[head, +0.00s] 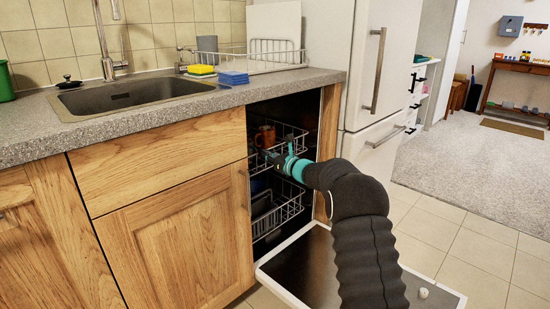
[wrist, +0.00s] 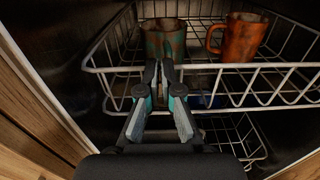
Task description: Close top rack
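The top rack (head: 293,133) is a white wire basket inside the open dishwasher below the counter. Its front wires (wrist: 240,68) span the wrist view. An orange-brown mug (head: 265,137) stands in it; it also shows in the wrist view (wrist: 242,38). A greenish, rust-patched mug (wrist: 165,40) stands beside it. My gripper (head: 268,155) is at the rack's front. In the wrist view its fingertips (wrist: 159,70) are nearly together and overlap the front rim; contact is unclear. I see nothing held between them.
The lower rack (head: 278,215) sits below with dark items in it. The dishwasher door (head: 300,265) is folded down under my arm. Wooden cabinets (head: 180,235) are at the left, and a white fridge (head: 365,75) at the right. Tiled floor is free at right.

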